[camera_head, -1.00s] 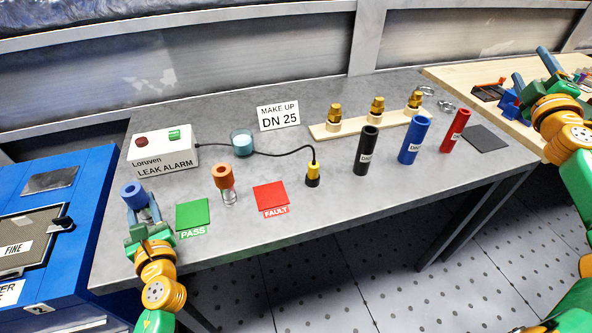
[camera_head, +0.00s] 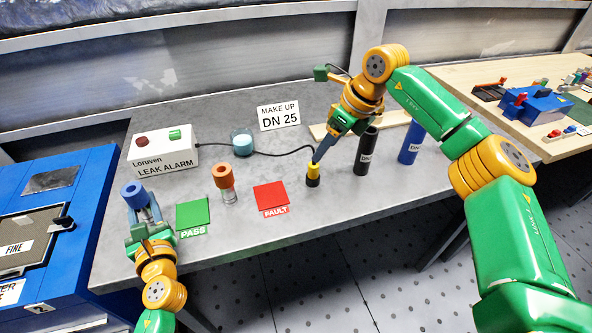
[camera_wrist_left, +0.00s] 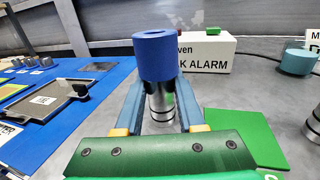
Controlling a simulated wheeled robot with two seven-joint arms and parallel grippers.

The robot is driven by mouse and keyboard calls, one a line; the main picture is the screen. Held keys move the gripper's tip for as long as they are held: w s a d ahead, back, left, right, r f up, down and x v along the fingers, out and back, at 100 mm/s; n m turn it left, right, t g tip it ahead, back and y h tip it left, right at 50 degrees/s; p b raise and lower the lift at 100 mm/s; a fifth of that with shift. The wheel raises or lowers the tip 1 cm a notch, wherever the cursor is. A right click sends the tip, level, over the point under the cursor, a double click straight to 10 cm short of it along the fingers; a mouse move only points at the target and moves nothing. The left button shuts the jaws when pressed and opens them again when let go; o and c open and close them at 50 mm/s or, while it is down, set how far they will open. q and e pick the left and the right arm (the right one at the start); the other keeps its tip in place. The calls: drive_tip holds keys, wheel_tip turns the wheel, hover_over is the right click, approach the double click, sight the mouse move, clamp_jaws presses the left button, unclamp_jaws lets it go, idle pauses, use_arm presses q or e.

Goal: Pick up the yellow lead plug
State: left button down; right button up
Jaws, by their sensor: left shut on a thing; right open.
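The yellow lead plug (camera_head: 313,170) stands upright on the grey table, with a black lower part and a black lead running to the leak alarm box (camera_head: 162,150). My right gripper (camera_head: 318,158) reaches down from the upper right, its fingertips at the top of the plug. It is open; whether the fingers touch the plug cannot be told. My left gripper (camera_head: 142,212) is shut on a clear and metal fitting with a blue cap (camera_head: 134,190). The left wrist view shows the blue cap (camera_wrist_left: 157,60) upright between the fingers.
My right arm hides the brass fittings.

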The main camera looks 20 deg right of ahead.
sight(315, 165)
drive_tip(key=x, duration=0.8)
drive_tip(key=shift+s+a+f, duration=0.15)
drive_tip(key=shift+a+f, duration=0.05)
drive_tip(key=shift+f, duration=0.1)
clamp_jaws()
